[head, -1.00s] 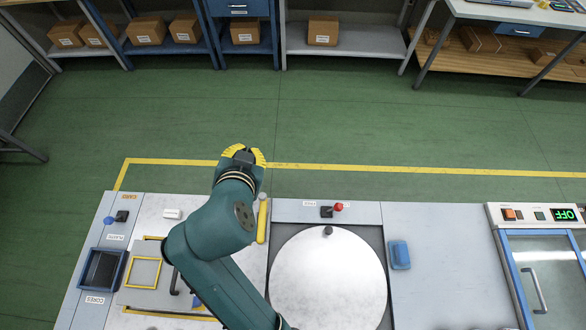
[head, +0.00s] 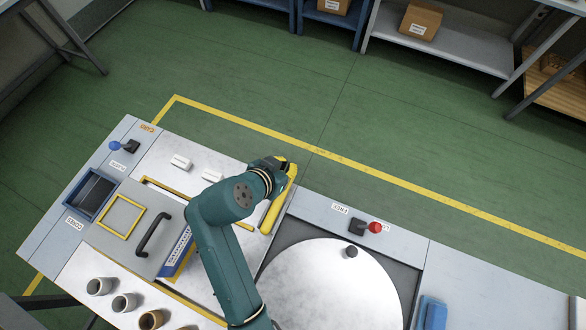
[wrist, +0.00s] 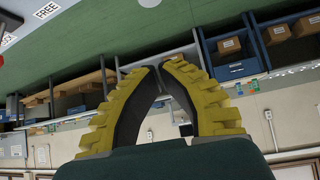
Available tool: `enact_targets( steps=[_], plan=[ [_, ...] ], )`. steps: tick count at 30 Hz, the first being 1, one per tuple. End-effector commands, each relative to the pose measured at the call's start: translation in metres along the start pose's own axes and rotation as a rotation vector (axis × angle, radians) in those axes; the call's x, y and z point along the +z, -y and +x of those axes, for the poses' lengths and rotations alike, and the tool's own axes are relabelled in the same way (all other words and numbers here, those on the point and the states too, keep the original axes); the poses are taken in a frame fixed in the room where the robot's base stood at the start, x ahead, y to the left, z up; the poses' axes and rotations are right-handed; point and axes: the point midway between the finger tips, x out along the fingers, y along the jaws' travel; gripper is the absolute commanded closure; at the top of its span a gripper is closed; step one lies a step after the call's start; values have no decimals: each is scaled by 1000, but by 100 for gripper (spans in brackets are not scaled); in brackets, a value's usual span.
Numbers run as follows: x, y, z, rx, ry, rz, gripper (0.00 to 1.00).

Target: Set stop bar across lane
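The yellow bar (head: 274,212), which looks like the stop bar, lies along the seam between the left panel and the round plate in the head view. Its far end is close to my gripper (head: 284,165), which partly overlaps it in the picture; I cannot tell whether they touch. In the wrist view my gripper's yellow ribbed fingers (wrist: 160,66) come together at the tips, with nothing seen between them. They point out over the floor toward the shelves. No lane is clearly marked in view; my arm hides part of the left panel.
The large round plate (head: 330,290) is right of the bar, with a red-knobbed lever (head: 366,227) behind it. A blue-knobbed lever (head: 123,147), a hatch with a black handle (head: 153,235) and several tubes (head: 124,302) are at left. Open green floor lies behind.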

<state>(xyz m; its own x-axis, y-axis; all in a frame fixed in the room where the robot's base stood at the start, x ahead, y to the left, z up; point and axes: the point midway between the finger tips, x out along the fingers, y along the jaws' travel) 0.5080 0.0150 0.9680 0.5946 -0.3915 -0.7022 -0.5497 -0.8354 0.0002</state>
Motion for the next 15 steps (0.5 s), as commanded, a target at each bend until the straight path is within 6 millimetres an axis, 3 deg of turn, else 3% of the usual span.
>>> enact_targets(
  steps=[5, 15],
  plan=[
    [1, -1, 18, 4, 1, 1, 100],
    [2, -1, 93, 3, 1, 1, 100]
  ],
)
